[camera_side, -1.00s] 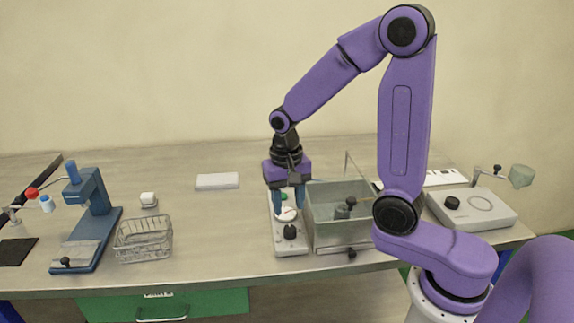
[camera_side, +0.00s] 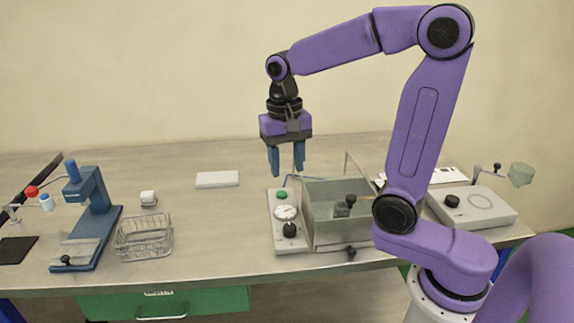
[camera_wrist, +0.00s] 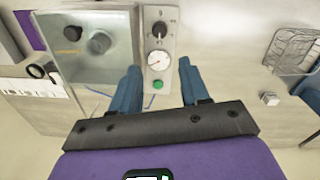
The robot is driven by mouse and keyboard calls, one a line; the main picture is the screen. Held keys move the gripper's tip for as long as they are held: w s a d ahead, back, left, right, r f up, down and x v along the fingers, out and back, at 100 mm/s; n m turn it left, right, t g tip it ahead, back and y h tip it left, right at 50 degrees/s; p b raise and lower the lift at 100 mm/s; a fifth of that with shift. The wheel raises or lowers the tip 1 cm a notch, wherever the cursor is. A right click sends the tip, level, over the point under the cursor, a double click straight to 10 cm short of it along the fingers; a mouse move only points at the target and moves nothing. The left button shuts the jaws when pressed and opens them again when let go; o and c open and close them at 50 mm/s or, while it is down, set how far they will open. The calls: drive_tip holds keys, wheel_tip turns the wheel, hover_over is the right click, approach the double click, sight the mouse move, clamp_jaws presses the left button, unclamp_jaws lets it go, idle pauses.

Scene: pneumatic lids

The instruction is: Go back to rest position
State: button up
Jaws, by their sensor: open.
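My gripper (camera_side: 287,162) is open and empty, with its blue fingers pointing down. It hangs in the air above the control panel (camera_side: 275,235), clear of it. The panel carries a green button (camera_side: 282,195), a round white gauge (camera_side: 286,212) and a black knob (camera_side: 290,230). In the wrist view the gripper's fingers (camera_wrist: 158,88) show apart, with the green button (camera_wrist: 158,85) and gauge (camera_wrist: 158,62) visible between them. The clear-walled chamber (camera_side: 325,225) stands right beside the panel, with dark fittings inside it.
A wire basket (camera_side: 143,238), a blue press stand (camera_side: 95,225) and a small white block (camera_side: 148,198) are at left. A flat white slab (camera_side: 217,179) lies at the back. A white device (camera_side: 488,213) is at right. The table between basket and panel is clear.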

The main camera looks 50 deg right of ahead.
drive_tip(key=shift+a, duration=0.1)
drive_tip(key=s+a+f+n, duration=0.1)
drive_tip(key=s+f+n, duration=0.2)
drive_tip(key=s+n, duration=0.6)
drive_tip(key=s+a+f+n, duration=0.1)
drive_tip(key=s+f+n, duration=0.2)
drive_tip(key=s+n, duration=0.7)
drive_tip(key=shift+s+a+y, duration=0.15)
drive_tip(key=shift+s+y, duration=0.25)
drive_tip(key=shift+s, duration=0.5)
